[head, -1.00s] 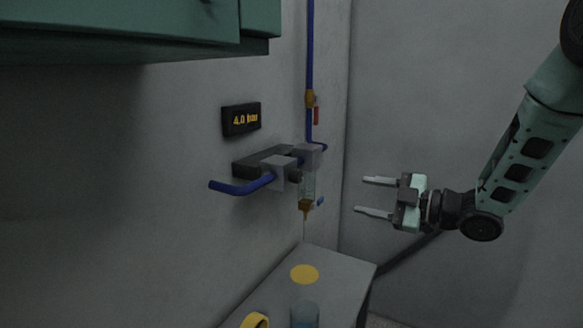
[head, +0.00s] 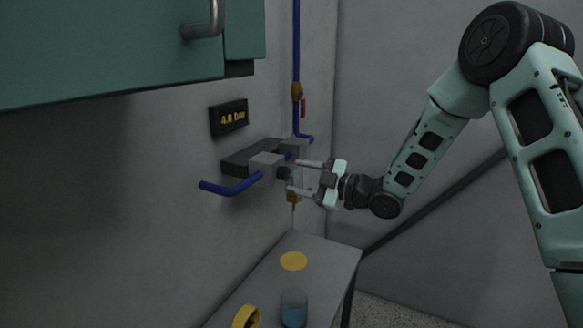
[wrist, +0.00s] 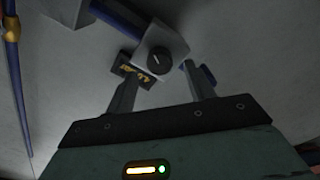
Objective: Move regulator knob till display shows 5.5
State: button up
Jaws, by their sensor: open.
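The display (head: 229,118) on the wall at the left reads 4.0 bar in yellow. The regulator knob is a small dark round knob (head: 284,173) on the grey regulator block (head: 267,164) below the display. In the wrist view the knob (wrist: 160,59) shows a light pointer line and faces me. My gripper (head: 297,176) is open and close in front of the knob. In the wrist view its fingers (wrist: 158,88) stand apart on either side below the knob, with the knob just beyond the tips. I cannot tell whether either finger touches it.
A blue pipe (head: 230,187) sticks out left of the block. A vertical blue pipe (head: 297,45) with a red-handled valve (head: 303,107) runs up the wall. A green cabinet (head: 120,45) hangs above.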

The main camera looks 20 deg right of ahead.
aim_at(288, 174)
jog(key=shift+p+x, duration=0.4)
jog(key=shift+x, duration=1.1)
jog(key=c, duration=1)
jog(key=shift+m, duration=0.3)
jog(key=m+b, duration=0.1)
jog(key=m, duration=0.2)
jog(key=shift+m, duration=2.1)
